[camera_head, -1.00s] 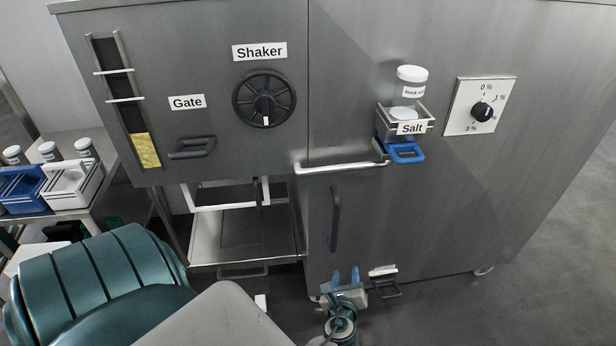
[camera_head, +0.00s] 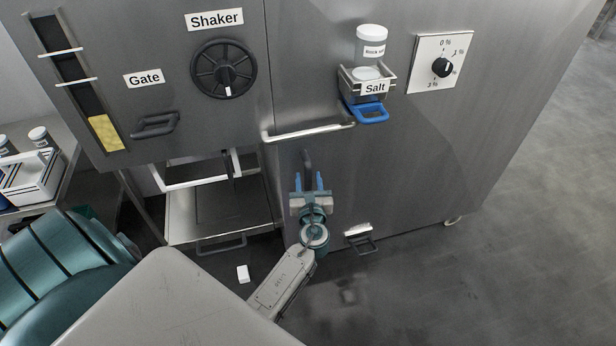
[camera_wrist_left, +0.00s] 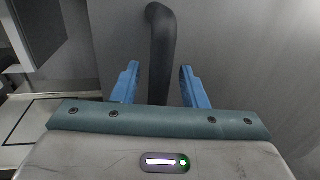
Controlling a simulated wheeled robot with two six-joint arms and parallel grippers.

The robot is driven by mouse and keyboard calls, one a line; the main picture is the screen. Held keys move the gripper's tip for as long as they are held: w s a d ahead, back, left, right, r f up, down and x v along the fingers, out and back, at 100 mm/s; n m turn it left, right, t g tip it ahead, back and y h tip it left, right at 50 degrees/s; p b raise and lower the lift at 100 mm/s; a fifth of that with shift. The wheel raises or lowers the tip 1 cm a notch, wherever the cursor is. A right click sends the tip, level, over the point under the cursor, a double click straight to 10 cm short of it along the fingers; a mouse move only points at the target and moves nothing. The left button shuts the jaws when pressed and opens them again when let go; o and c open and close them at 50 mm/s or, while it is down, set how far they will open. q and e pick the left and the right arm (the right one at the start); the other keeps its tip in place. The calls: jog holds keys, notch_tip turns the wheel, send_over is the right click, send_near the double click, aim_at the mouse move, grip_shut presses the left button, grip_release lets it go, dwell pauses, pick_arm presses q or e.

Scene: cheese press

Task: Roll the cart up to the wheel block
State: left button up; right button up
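My left gripper (camera_head: 308,182) is open, its blue fingers pointing at the dark upright handle (camera_head: 307,160) on the steel cabinet front. In the left wrist view the handle (camera_wrist_left: 162,50) shows between the spread fingers, beyond or level with their tips; I see no grip on it. A low steel platform (camera_head: 182,217) with a dark front handle stands left of the cabinet; I cannot tell for sure which is the cart. A small white block (camera_head: 243,273) lies on the floor in front; I cannot tell if it is the wheel block. My right gripper is not in view.
A horizontal bar (camera_head: 310,132) sticks out above the gripper. The salt drawer (camera_head: 366,88) and a dial (camera_head: 440,66) are to its right, and a pedal (camera_head: 360,240) is low on the cabinet. A side table with jars stands at left. The floor at right is clear.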

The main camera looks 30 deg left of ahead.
pick_arm(q)
jog(key=shift+w+a, duration=0.3)
jog(key=shift+w, duration=0.05)
jog(key=shift+c, duration=0.3)
grip_shut()
